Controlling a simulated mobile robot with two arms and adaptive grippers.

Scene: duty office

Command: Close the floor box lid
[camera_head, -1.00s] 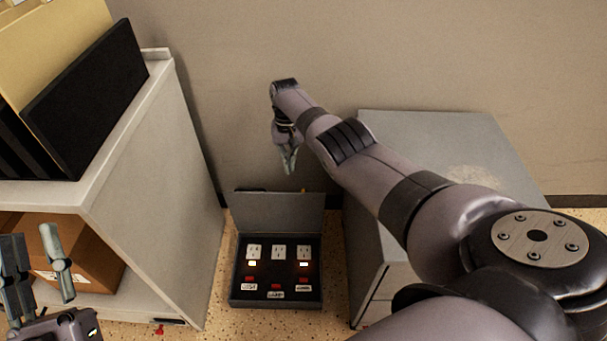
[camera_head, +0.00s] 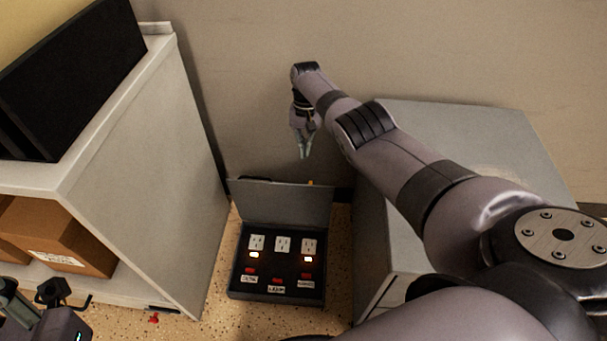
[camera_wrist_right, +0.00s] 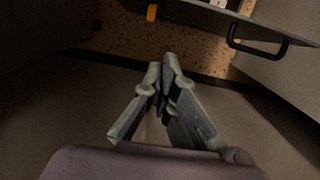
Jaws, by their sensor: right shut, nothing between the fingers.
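The floor box (camera_head: 235,285) is dark grey and sits on the floor between two cabinets, with sockets and red switches inside. Its grey lid (camera_head: 285,205) stands open at the back, toward the wall. The lid's edge (camera_wrist_right: 215,14) and its black handle (camera_wrist_right: 258,45) show at the top of the right wrist view. My right gripper (camera_head: 305,154) is shut and empty, above and behind the lid, apart from it. Its closed fingertips (camera_wrist_right: 168,66) point toward the strip of floor behind the lid. My left gripper (camera_head: 35,305) is partly cut off at the lower left.
A white shelf unit (camera_head: 150,190) with a cardboard box (camera_head: 62,238) stands left of the floor box. A grey cabinet (camera_head: 440,125) stands close on the right, under my right arm. The wall (camera_head: 240,70) is close behind. A small red item (camera_head: 154,318) lies on the floor.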

